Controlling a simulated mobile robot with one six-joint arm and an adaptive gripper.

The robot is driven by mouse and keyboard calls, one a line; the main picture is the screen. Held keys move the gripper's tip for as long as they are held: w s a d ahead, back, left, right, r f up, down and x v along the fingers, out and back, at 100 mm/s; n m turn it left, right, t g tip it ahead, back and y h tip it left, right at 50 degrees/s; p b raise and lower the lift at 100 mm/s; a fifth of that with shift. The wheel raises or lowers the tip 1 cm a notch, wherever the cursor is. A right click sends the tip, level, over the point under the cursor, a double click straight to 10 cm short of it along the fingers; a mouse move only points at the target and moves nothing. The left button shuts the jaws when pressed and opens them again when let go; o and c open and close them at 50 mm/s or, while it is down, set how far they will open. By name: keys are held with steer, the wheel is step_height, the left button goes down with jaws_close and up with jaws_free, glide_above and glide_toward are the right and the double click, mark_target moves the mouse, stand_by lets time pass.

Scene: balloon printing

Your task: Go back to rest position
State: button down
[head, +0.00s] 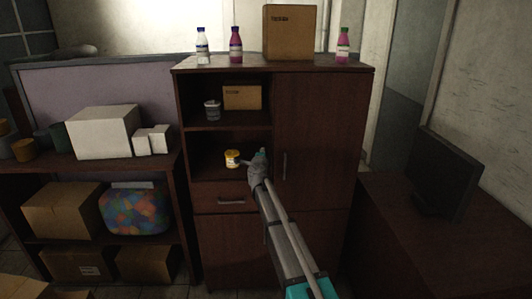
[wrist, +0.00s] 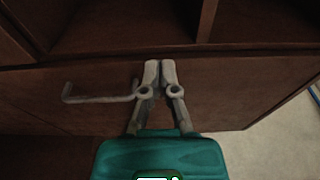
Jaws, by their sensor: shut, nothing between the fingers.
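My gripper (wrist: 160,64) is shut and empty in the wrist view, with its fingertips together in front of the dark wooden front of the cabinet. A metal handle (wrist: 92,99) lies just left of the fingers; I cannot tell whether they touch it. In the head view my arm reaches up from the bottom toward the brown cabinet (head: 322,130), and the gripper end is near the middle shelf and drawer, partly hidden by the wrist. A small yellow-and-white jar (head: 232,158) stands on the middle shelf, left of the gripper and apart from it.
The drawer (head: 224,199) below the shelf is closed. A grey cup (head: 212,109) and a small box (head: 242,97) sit on the upper shelf. Bottles and a cardboard box (head: 290,32) stand on top. A desk with a monitor (head: 447,178) is at right, loaded shelves (head: 98,166) at left.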

steer(key=s+a+f+n+g+y, duration=0.2)
steer(key=s+f+n+g+y, duration=0.25)
steer(key=s+n, duration=0.5)
steer(key=s+a+f+n+g+y, duration=0.25)
steer(key=s+f+n+y, duration=0.35)
steer(key=s, duration=0.6)
steer(key=s+d+f+n+g+h, duration=0.1)
steer(key=s+d+f+g+h, duration=0.1)
steer(key=s, duration=0.7)
steer(key=s+d+f+n+g+h, duration=0.2)
steer(key=s+d+f+g+h, duration=0.1)
steer(key=s+d+g, duration=0.2)
steer(key=s+d+f+n+g+h, duration=0.1)
steer(key=s+d+f+g+h, duration=0.1)
steer(key=s+d, duration=0.5)
steer(key=s+f+g, duration=0.1)
steer(key=s, duration=0.5)
steer(key=shift+s+g+h, duration=0.2)
steer(key=shift+g+h, duration=0.15)
steer(key=shift+g, duration=0.05)
steer(key=shift+f+n, duration=0.1)
steer(key=shift+n, duration=0.15)
